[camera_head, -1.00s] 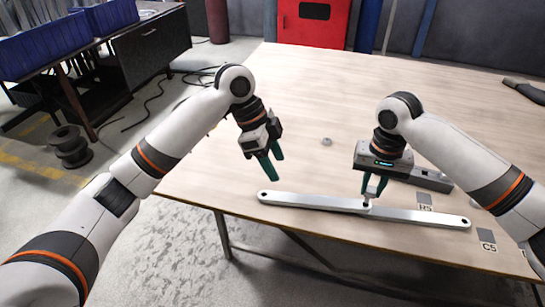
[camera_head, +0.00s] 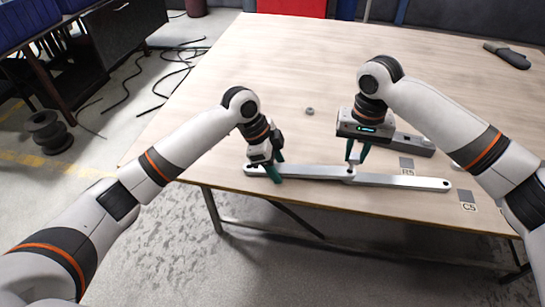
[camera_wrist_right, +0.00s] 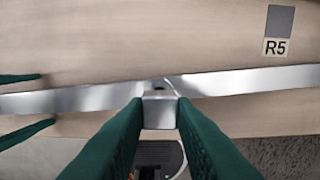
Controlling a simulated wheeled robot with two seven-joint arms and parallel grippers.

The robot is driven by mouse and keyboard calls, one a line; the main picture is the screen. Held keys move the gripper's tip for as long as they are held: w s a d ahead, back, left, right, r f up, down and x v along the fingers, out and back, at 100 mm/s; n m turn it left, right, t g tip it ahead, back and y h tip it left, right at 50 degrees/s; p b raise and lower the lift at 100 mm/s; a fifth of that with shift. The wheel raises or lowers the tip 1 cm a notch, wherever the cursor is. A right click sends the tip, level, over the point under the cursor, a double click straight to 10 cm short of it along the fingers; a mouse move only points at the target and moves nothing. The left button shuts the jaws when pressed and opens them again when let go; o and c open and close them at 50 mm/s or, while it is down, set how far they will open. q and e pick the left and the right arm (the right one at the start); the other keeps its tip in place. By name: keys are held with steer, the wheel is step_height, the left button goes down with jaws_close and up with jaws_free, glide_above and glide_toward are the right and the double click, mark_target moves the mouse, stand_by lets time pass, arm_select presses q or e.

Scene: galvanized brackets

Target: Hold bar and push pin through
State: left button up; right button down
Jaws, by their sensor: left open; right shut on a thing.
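A long galvanized bar (camera_head: 405,180) lies along the table's front edge, with a slight bend or overlap of two pieces near its middle; I cannot tell which. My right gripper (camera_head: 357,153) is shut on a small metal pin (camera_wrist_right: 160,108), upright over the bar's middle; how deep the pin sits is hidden. My left gripper (camera_head: 276,166) is open at the bar's left part, near its holed end. In the right wrist view its green fingertips (camera_wrist_right: 45,100) stand on either side of the bar, apart from it.
A grey metal block (camera_head: 412,144) lies behind my right gripper. A small ring (camera_head: 309,110) lies mid-table. Labels R5 (camera_head: 407,163) and C5 (camera_head: 468,200) are on the front right. A dark tool (camera_head: 507,54) lies far right. The table's middle is mostly clear.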

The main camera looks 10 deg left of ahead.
arm_select(q)
jaws_close()
stand_by(0.3)
stand_by(0.5)
arm_select(e)
steer(key=shift+f, duration=1.65)
stand_by(1.2)
steer(key=c, duration=1.1)
jaws_free()
steer(key=shift+c, duration=0.2)
steer(key=shift+r, duration=0.15)
steer(key=shift+r, duration=2.85)
